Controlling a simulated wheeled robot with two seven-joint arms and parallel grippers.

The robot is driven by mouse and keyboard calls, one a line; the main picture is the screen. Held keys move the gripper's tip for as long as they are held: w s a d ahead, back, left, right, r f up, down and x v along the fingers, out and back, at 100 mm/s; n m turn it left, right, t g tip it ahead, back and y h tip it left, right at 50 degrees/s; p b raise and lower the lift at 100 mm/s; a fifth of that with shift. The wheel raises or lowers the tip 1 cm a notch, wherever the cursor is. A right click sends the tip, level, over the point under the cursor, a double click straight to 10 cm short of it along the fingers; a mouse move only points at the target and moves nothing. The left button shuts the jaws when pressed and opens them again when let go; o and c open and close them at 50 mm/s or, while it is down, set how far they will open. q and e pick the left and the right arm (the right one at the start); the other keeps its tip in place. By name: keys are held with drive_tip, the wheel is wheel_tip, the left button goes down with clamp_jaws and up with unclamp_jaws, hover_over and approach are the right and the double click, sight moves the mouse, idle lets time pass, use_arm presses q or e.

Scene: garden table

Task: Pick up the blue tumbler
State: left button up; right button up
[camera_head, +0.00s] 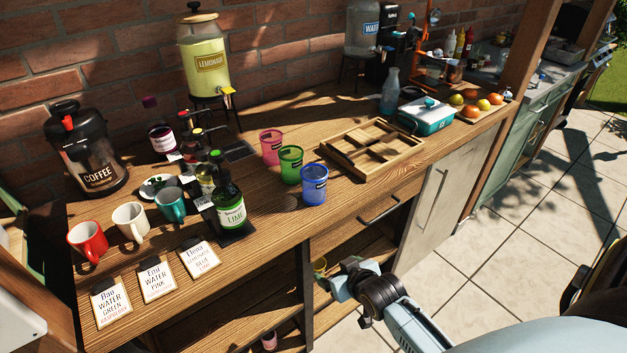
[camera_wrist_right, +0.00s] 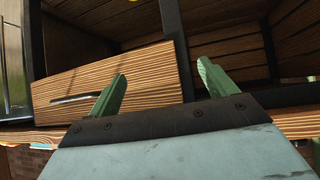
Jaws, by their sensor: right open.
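The blue tumbler (camera_head: 314,184) stands upright on the wooden table near its front edge, at the front of a row with a green tumbler (camera_head: 290,164) and a pink tumbler (camera_head: 271,147). My right gripper (camera_head: 330,272) is below the tabletop, in front of the open shelf and apart from the blue tumbler. In the right wrist view its two green fingers (camera_wrist_right: 161,88) are spread with nothing between them. The blue tumbler is not recognisable in the wrist view. My left gripper is not in view.
A wooden divided tray (camera_head: 371,148) sits right of the tumblers. A lime bottle (camera_head: 229,204) stands to their left, with mugs and order cards beyond. A drawer (camera_wrist_right: 110,90) and its handle are in the table front. The floor (camera_head: 440,262) in front is clear.

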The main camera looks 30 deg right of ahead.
wheel_tip(320, 180, up, 22)
drive_tip(key=w+d+r+t+h+p, duration=0.1)
drive_tip(key=w+d+t+p, duration=0.1)
drive_tip(key=w+t+p, duration=0.15)
drive_tip(key=b, duration=0.1)
approach(309, 171)
drive_tip(key=shift+w+d+f+m, duration=0.2)
drive_tip(key=shift+d+f+m, duration=0.1)
drive_tip(key=shift+d+m, duration=0.15)
drive_tip(key=shift+a+b+x, duration=0.15)
drive_tip(key=shift+a+x, duration=0.05)
drive_tip(key=shift+x, duration=1.35)
drive_tip(key=shift+a+b+x, duration=0.15)
drive_tip(key=shift+a+x, duration=0.05)
drive_tip(key=shift+x, duration=1.4)
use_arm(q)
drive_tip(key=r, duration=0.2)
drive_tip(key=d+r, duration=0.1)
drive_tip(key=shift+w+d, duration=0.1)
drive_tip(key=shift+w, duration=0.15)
use_arm(e)
drive_tip(key=shift+r, duration=0.1)
drive_tip(key=c, duration=1.1)
